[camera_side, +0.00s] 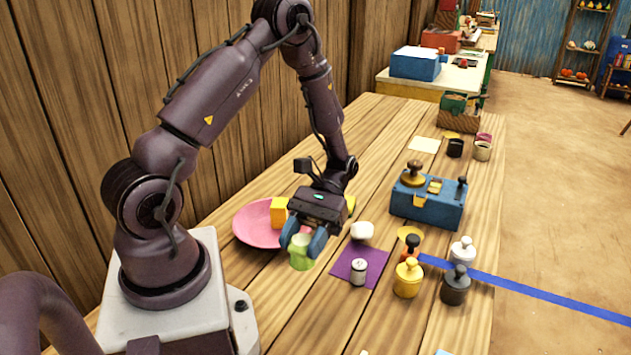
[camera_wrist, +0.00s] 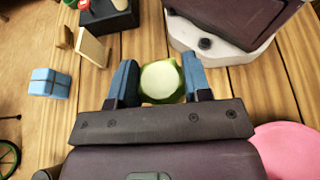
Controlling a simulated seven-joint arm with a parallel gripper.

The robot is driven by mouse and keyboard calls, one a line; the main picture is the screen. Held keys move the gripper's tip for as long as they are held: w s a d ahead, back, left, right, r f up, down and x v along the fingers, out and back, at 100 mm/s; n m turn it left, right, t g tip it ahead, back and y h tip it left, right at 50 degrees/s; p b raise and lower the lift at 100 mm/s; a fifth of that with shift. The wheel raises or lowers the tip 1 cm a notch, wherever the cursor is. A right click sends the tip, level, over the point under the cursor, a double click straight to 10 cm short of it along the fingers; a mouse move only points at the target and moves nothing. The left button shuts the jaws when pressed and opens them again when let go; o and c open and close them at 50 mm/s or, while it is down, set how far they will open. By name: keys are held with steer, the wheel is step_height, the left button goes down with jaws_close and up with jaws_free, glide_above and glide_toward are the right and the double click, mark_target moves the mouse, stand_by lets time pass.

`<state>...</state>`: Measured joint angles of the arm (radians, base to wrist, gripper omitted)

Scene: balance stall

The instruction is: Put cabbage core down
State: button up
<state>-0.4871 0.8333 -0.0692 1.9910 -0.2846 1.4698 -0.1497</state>
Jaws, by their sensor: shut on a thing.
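The cabbage core (camera_side: 301,252) is a pale green, roughly cylindrical piece with a whitish top. My gripper (camera_side: 303,246) is shut on it, with one blue finger on each side. It hangs low over the wooden table (camera_side: 300,318), in front of the pink plate; I cannot tell whether it touches the wood. In the wrist view the core (camera_wrist: 161,81) shows its round pale face between the blue fingers of my gripper (camera_wrist: 158,82).
A pink plate (camera_side: 250,229) with a yellow block (camera_side: 279,211) lies behind my gripper. To the right are a purple mat (camera_side: 345,272) with a small canister (camera_side: 358,272), a white lump (camera_side: 362,230), several knobbed weights (camera_side: 408,280) and a blue box (camera_side: 428,208). Bare wood lies in front.

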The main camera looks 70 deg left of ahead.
steer(key=s+a+m+g+y, duration=0.1)
steer(key=a+m+g+y, duration=0.1)
steer(key=a+m+y, duration=1.5)
steer(key=w+a+r+m+t+y, duration=0.3)
steer(key=w+a+r+m+t, duration=0.15)
steer(key=a+t, duration=0.2)
steer(key=w+a+r+m+t+y, duration=0.3)
steer(key=w+a+r+m+t, duration=0.15)
steer(key=a, duration=0.35)
steer(key=shift+m+t, duration=0.4)
steer(key=w+a+f, duration=0.2)
steer(key=a+f, duration=0.1)
steer(key=f, duration=0.2)
steer(key=w+a+f, duration=0.3)
steer(key=a+f, duration=0.1)
steer(key=f, duration=0.1)
steer(key=w+a+f, duration=0.3)
steer(key=f, duration=0.2)
steer(key=shift+a+f, duration=0.25)
steer(key=shift+f, duration=1.8)
